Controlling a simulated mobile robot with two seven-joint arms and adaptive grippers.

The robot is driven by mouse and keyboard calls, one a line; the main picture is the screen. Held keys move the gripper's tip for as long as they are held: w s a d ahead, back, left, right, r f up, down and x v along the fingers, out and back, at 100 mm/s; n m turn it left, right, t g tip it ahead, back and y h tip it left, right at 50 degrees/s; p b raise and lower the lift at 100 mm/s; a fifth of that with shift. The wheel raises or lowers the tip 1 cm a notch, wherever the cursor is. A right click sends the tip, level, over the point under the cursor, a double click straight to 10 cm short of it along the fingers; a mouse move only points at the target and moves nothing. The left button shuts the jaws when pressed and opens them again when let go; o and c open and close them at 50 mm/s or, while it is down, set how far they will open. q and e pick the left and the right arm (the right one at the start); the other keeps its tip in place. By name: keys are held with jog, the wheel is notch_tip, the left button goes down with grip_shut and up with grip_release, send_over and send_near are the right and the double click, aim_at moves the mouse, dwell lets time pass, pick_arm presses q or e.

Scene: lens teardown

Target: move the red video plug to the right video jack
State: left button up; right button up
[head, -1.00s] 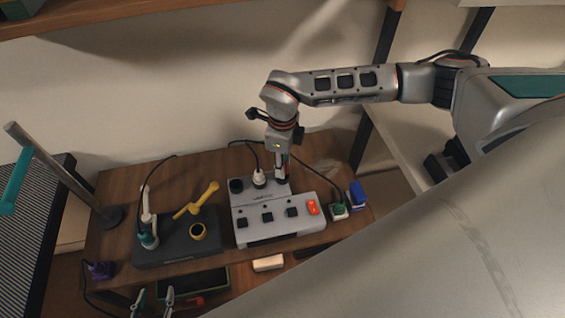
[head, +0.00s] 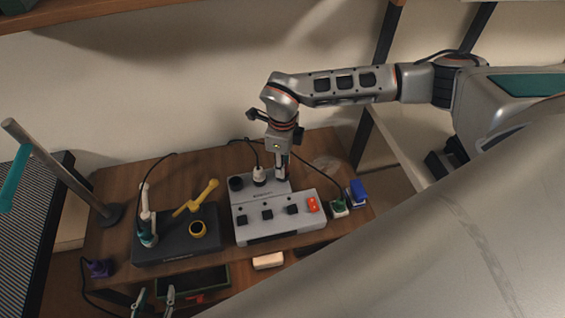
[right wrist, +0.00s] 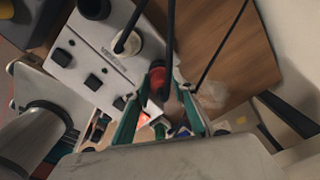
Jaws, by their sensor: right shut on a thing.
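The red video plug (right wrist: 157,82) sits between the teal fingers of my right gripper (right wrist: 167,88) in the right wrist view, with a dark cable beside it. My right gripper (head: 281,177) is shut on it and points down at the right end of the grey box's (head: 240,222) raised back part. The gripper hides the plug and the right video jack in the head view, so I cannot tell whether the plug is seated. A white plug (head: 259,177) stands just left of it. My left gripper (head: 154,298) is open and empty at the bottom left.
A round black part (head: 236,184) is at the box's back left. A red rocker switch (head: 313,205) is at its right front. A green plug (head: 339,208) and a blue object (head: 357,192) lie right of it. A dark station (head: 175,245) with a yellow lever (head: 200,198) stands left.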

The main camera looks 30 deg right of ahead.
jog(key=shift+f, duration=0.5)
dwell(0.3)
jog(key=o, duration=1.2)
notch_tip(320, 180, up, 12)
jog(key=shift+r, duration=0.1)
